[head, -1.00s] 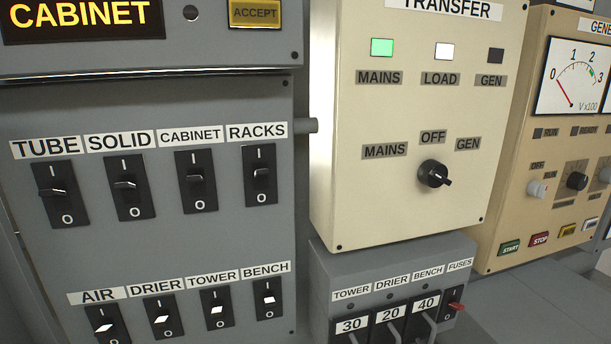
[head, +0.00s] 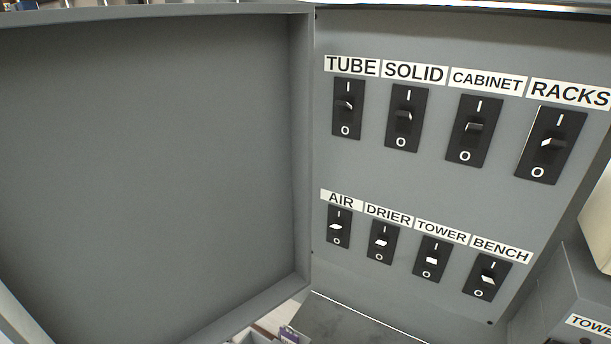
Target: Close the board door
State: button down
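The board door (head: 150,170) is a large grey panel with a raised rim. In the head view it fills the left half and stands open, swung out to the left of the board. Its right edge meets the left edge of the grey board (head: 400,175). The board's face is uncovered and shows two rows of black switches, labelled TUBE, SOLID, CABINET and RACKS above, and AIR, DRIER, TOWER and BENCH below. The door's far left edge is at or beyond the frame's edge. My gripper is not in view.
Part of a grey box (head: 575,295) with a TOWER label stands at the lower right, beside the board. A cream cabinet edge (head: 599,220) shows above it.

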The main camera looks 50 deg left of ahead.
aim_at(157, 159)
jog(key=k+j+u, duration=0.2)
jog(key=j, duration=0.45)
jog(key=j+u, duration=0.15)
jog(key=j, duration=0.5)
jog(key=k+j+u, duration=0.2)
jog(key=j, duration=0.45)
jog(key=i, duration=0.1)
